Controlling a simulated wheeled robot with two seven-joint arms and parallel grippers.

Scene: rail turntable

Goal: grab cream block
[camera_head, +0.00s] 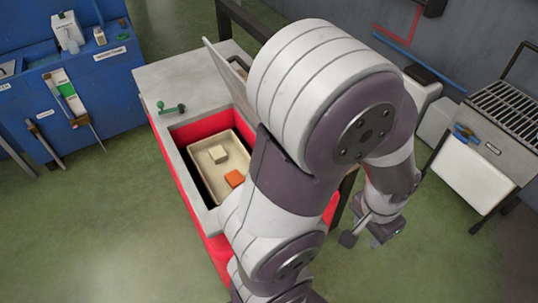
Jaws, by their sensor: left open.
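The cream block (217,153) lies in a cream tray (195,160), towards its back. The tray sits down inside a red-sided opening in a grey-topped cabinet (180,82). My left arm fills the middle of the view and hides the right part of the cabinet and the tray's near right corner. My left gripper (362,232) hangs to the right of the cabinet, well apart from the block. It is open, and I see nothing between its fingers. My right gripper is out of view.
An orange block (234,178) lies in the tray in front of the cream one. A raised lid (229,80) stands at the opening's back right. A small green fitting (172,109) sits on the cabinet top. A blue workbench (75,85) is at left, a grill-topped cart (490,135) at right.

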